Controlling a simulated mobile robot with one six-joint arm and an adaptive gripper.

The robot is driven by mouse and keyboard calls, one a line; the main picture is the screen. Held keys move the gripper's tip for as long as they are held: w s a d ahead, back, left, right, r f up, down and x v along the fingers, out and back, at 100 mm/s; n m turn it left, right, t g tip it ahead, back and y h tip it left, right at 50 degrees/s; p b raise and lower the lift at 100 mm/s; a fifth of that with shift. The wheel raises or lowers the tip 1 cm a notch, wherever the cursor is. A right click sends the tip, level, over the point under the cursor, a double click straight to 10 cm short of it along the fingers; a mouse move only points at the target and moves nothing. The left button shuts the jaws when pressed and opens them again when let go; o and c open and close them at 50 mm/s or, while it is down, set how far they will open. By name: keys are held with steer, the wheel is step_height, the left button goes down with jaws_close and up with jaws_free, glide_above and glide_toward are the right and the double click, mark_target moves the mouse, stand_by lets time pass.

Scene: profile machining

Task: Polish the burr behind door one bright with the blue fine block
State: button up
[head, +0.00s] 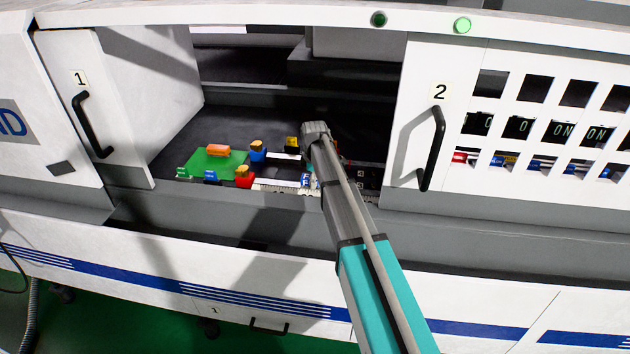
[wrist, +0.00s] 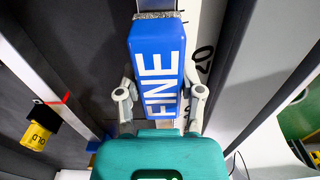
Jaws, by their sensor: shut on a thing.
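My gripper (wrist: 160,95) is shut on the blue fine block (wrist: 156,60), with a finger on each side of it. The block is marked FINE in white. A grey, speckled rough band (wrist: 156,15) shows at the block's far end. I cannot tell whether that end touches anything. In the head view my arm reaches into the opening to the right of door one (head: 80,120), which stands open, and hides most of my gripper. I cannot make out the burr in either view.
A green mat (head: 205,165) with small coloured pieces lies on the left of the bay floor. A red block (head: 244,180) stands to its right. Door two (head: 412,110) borders the opening on the right. A yellow piece marked OLD (wrist: 37,135) is at left in the wrist view.

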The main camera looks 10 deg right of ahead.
steer(key=shift+w+a+f, duration=0.1)
steer(key=shift+w+a, duration=0.1)
steer(key=shift+a, duration=0.5)
steer(key=shift+w+a+f, duration=0.1)
steer(key=shift+w+a, duration=0.1)
steer(key=shift+a, duration=0.45)
steer(key=shift+s+d, duration=0.1)
steer(key=shift+s+d+r, duration=0.1)
steer(key=shift+s+d, duration=0.1)
steer(key=shift+d, duration=0.5)
steer(key=shift+s+d+r, duration=0.1)
steer(key=shift+s+d, duration=0.05)
steer(key=shift+d, duration=0.5)
steer(key=shift+d, duration=0.15)
steer(key=shift+s+d+f, duration=0.1)
steer(key=shift+s+d, duration=0.2)
steer(key=shift+d, duration=0.35)
steer(key=shift+s+d+f, duration=0.1)
steer(key=shift+s+d, duration=0.15)
steer(key=shift+d, duration=0.4)
